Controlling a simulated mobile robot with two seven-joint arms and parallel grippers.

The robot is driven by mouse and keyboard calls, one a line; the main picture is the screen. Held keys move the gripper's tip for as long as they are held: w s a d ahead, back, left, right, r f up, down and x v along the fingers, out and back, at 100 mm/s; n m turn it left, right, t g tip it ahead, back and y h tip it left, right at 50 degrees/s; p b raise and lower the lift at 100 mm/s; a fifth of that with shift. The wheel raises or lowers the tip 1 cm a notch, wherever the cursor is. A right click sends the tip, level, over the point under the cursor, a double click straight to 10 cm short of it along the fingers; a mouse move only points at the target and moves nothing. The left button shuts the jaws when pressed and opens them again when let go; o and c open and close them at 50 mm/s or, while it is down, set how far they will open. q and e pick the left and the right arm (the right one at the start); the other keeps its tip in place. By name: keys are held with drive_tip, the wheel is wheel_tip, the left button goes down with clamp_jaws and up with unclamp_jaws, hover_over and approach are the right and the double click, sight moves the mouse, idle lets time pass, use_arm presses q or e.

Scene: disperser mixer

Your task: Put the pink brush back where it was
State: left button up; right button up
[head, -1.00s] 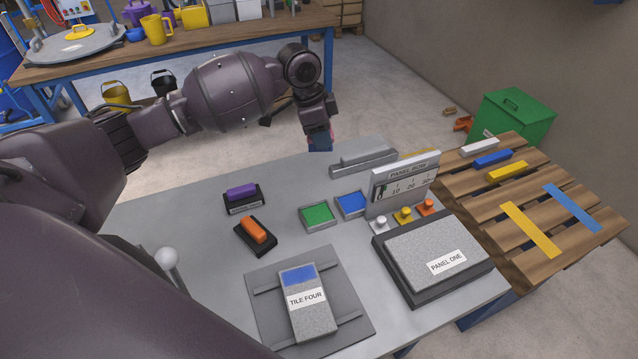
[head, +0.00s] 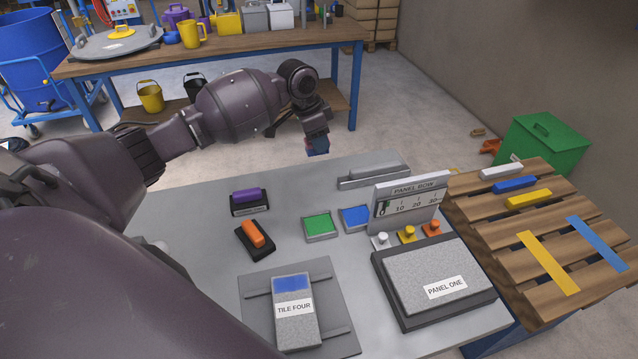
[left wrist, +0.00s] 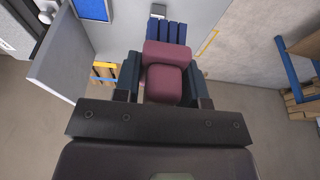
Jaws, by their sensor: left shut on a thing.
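My left gripper (head: 317,149) is beyond the far edge of the grey table (head: 190,215), up and left of a grey bar-shaped rest. It is shut on the pink brush (left wrist: 167,78), which shows dull pink between the two fingers in the left wrist view. Dark blue bristles (left wrist: 167,32) show at the brush's far end there. In the head view the brush is mostly hidden by the gripper, with only a small blue and reddish bit showing. My right gripper is not in view.
On the table are a purple brush (head: 248,196), an orange brush (head: 253,233), green (head: 319,225) and blue (head: 355,217) pads, the grey rest (head: 373,175), an upright panel (head: 410,197), TILE FOUR (head: 294,310) and PANEL ONE (head: 435,275). A pallet (head: 540,220) stands at right.

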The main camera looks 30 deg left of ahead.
use_arm(q)
wheel_tip(320, 180, down, 10)
drive_tip(key=shift+r+b, duration=0.2)
drive_tip(key=shift+b, duration=0.3)
drive_tip(key=shift+f+b, duration=0.35)
drive_tip(key=shift+f, duration=1.95)
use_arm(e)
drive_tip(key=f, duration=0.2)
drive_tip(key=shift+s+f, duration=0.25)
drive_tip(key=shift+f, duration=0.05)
use_arm(q)
drive_tip(key=shift+f, duration=0.2)
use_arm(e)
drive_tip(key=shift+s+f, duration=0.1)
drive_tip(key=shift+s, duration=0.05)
use_arm(q)
drive_tip(key=o, duration=0.7)
drive_tip(key=shift+o, duration=1.4)
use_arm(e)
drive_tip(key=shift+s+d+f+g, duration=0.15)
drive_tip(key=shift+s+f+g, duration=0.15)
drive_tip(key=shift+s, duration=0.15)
use_arm(q)
drive_tip(key=shift+r, duration=0.15)
